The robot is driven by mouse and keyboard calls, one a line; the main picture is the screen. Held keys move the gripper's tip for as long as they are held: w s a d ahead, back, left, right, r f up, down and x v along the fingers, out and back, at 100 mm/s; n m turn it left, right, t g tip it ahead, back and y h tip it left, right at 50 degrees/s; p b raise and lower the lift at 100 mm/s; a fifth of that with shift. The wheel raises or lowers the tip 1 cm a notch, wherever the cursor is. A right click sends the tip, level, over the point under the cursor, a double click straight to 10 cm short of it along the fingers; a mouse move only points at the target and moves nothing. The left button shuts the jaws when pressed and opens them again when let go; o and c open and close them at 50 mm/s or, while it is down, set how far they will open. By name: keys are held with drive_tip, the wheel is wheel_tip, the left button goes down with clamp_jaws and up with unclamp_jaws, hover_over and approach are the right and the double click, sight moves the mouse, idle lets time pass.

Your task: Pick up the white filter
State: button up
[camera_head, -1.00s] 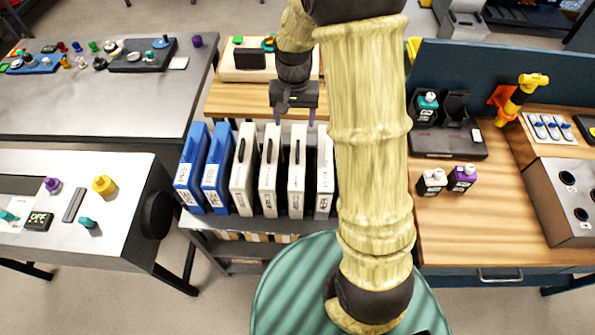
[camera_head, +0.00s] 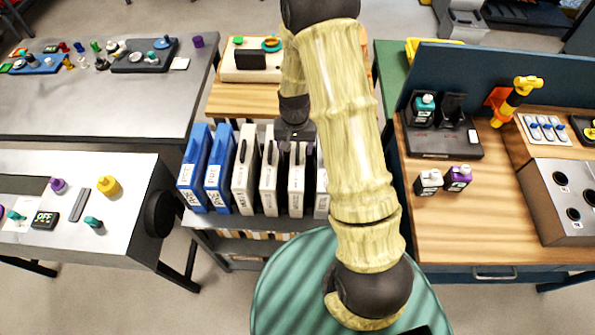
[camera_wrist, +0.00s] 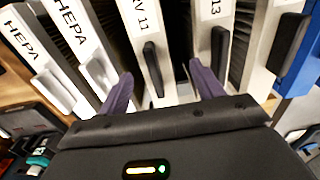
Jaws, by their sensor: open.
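Several white filters stand upright side by side in a rack, each with a black or white handle on its edge. In the head view, my gripper (camera_head: 296,150) is low over the third white filter from the blue ones (camera_head: 297,190), partly hiding its top. In the wrist view, this white filter, marked "V 11" (camera_wrist: 142,38), lies ahead between my two spread fingers (camera_wrist: 161,85). Its black handle appears between the fingertips, with nothing gripped. A white filter marked "13" (camera_wrist: 213,38) is to its right, and "HEPA" filters (camera_wrist: 75,35) are to its left.
Two blue filters (camera_head: 217,175) stand at the rack's left end. Neighbouring filters leave narrow gaps beside my fingers. A wooden table (camera_head: 230,100) is behind the rack, a grey bench (camera_head: 125,205) to its left and a wooden workbench (camera_head: 440,225) to its right.

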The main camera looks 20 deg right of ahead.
drive_tip(key=shift+f, duration=0.1)
drive_tip(key=shift+d+f+p, duration=0.15)
drive_tip(key=shift+f+p, duration=0.45)
drive_tip(key=shift+p, duration=0.05)
drive_tip(key=shift+w+d+f+p, duration=0.15)
drive_tip(key=shift+f+p, duration=0.45)
drive_tip(key=shift+f, duration=1.3)
clamp_jaws()
